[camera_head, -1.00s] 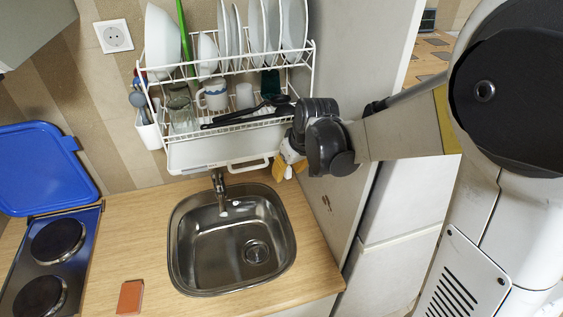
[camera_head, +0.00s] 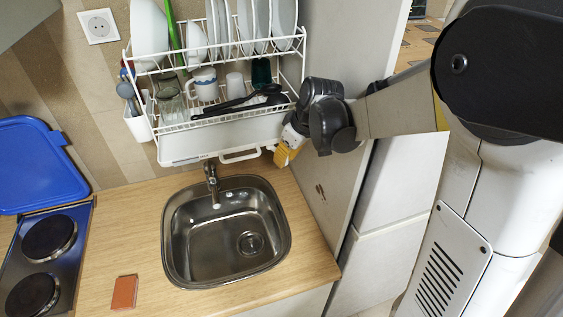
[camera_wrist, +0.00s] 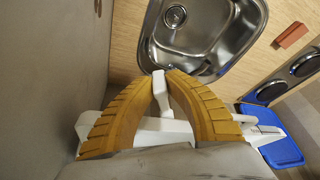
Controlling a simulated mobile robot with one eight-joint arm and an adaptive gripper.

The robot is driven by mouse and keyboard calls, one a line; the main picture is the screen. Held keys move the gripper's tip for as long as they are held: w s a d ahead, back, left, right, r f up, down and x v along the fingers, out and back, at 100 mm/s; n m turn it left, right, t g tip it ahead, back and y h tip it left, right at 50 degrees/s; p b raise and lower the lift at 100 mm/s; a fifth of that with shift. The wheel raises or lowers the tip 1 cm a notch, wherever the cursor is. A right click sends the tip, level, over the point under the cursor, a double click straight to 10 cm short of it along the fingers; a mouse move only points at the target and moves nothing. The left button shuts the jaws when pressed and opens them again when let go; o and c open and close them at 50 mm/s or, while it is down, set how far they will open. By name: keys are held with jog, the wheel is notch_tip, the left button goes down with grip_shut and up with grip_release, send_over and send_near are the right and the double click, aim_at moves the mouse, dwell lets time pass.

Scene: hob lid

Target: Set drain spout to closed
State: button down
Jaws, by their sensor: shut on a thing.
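The drain spout (camera_wrist: 159,92) is a small white tab-like piece at the lower edge of the dish rack's white drip tray (camera_head: 208,141). In the wrist view it sits between the tips of my gripper's two curved yellow fingers (camera_wrist: 163,76), which are closed around it. In the head view my gripper (camera_head: 284,154) is at the tray's right end, and its fingers hide the spout there. A white loop (camera_head: 240,156) shows under the tray's front edge, left of the fingers.
The steel sink (camera_head: 184,244) with its tap (camera_head: 211,177) lies below the rack. The dish rack (camera_head: 215,62) holds plates and cups. A grey panel (camera_head: 337,190) stands close on the right. A brown sponge-like block (camera_head: 124,292) and hob (camera_head: 50,258) are left.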

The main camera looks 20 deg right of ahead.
jog(key=shift+w+d+n+y, duration=0.2)
jog(key=shift+d+n+y, duration=0.1)
jog(key=shift+n, duration=0.5)
jog(key=c, duration=1.4)
grip_release()
jog(key=shift+a, duration=0.1)
